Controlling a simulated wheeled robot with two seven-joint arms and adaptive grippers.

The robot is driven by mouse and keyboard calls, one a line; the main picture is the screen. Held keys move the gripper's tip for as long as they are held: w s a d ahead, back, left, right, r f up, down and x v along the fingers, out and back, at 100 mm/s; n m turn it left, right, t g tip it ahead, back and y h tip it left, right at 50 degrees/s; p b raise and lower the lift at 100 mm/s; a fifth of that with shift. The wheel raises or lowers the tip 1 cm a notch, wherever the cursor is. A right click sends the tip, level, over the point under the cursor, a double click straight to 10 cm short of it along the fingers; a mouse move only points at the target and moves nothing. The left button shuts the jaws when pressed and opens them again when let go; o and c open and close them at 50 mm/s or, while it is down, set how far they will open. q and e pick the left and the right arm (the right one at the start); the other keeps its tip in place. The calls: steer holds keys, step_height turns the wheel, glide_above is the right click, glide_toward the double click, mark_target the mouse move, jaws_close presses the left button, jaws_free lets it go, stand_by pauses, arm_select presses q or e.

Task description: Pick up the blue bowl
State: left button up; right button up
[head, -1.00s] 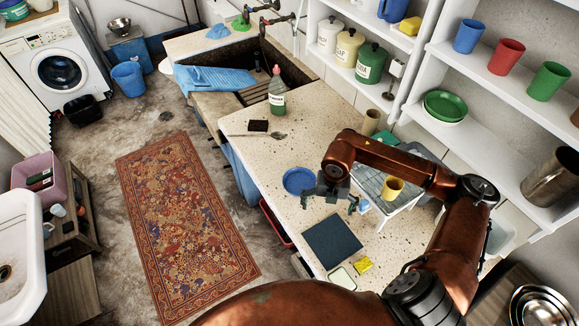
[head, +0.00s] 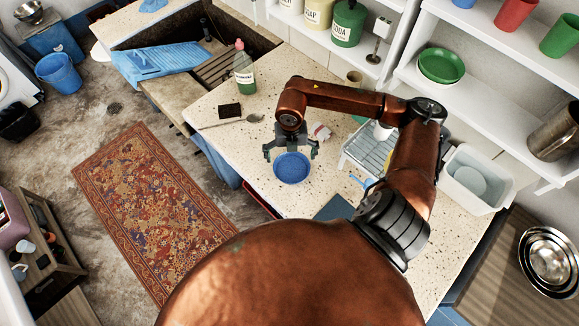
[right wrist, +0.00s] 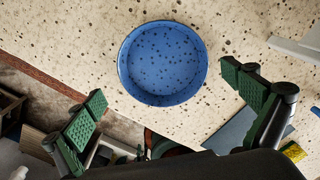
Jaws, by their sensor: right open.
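The blue bowl (head: 292,168) stands upright on the speckled stone counter (head: 263,190), near its front edge. It is round and looks empty. In the right wrist view the bowl (right wrist: 162,63) lies ahead of the fingertips, centred a little left of the middle between them. My right gripper (head: 290,152) is open, with its fingers spread at the far side of the bowl in the head view. The right wrist view shows the green finger pads (right wrist: 168,95) wide apart with nothing between them. My left gripper is not in view.
A white dish rack (head: 368,152) stands to the right. A dark blue mat (head: 335,208) lies nearer me. Shelves rise at the right.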

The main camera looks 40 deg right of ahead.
mark_target(292, 169)
steer(key=f, duration=0.5)
steer(key=shift+s+f, duration=0.15)
steer(key=shift+s, duration=0.15)
steer(key=c, duration=1.4)
